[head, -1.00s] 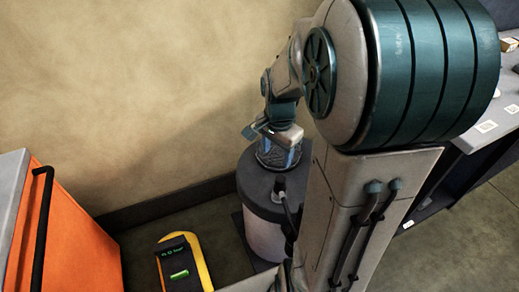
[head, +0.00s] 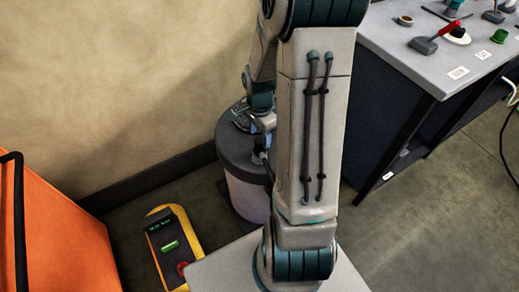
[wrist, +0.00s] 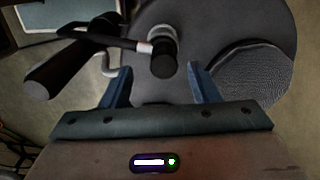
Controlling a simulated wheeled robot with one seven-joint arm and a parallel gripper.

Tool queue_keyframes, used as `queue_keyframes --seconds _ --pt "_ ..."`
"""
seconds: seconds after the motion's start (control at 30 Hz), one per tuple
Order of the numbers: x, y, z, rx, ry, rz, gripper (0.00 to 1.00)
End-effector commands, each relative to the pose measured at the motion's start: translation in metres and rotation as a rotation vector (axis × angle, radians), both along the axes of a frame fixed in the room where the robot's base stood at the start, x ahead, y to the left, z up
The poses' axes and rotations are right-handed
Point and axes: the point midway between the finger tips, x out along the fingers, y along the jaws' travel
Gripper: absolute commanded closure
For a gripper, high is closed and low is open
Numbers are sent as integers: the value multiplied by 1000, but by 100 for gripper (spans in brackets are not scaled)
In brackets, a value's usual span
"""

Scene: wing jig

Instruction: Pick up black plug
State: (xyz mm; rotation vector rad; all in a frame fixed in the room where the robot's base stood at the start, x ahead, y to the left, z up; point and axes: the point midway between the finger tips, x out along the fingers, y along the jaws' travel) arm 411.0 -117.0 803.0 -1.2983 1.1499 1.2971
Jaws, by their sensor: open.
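The black plug (wrist: 163,64) is a short black cylinder on a pale ring, on top of the round dark drum (wrist: 275,30). A dark lead with a pale band joins it from the left. In the wrist view my gripper (wrist: 161,77) is open, with one blue finger on each side of the plug's near end. I cannot tell whether the fingers touch it. In the head view the plug (head: 260,156) shows small at the drum's edge. My gripper is low over the drum top there, partly hidden by my own arm.
A black-handled bar (wrist: 65,70) lies left of the plug, and a mesh-like round patch (wrist: 258,78) is on the right. In the head view, an orange cabinet (head: 60,235), a yellow device (head: 170,245) and a cluttered workbench (head: 400,45) surround the drum. The wall is close behind.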

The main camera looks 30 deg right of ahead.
Motion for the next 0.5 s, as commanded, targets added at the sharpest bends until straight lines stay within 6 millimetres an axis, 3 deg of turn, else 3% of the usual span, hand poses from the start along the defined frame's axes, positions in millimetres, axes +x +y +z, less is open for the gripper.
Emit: queue_keyframes --seconds 0.3,0.5 --pt "4 -2 -40 2 3 1 45" --pt "5 -2 -46 1 0 2 45"
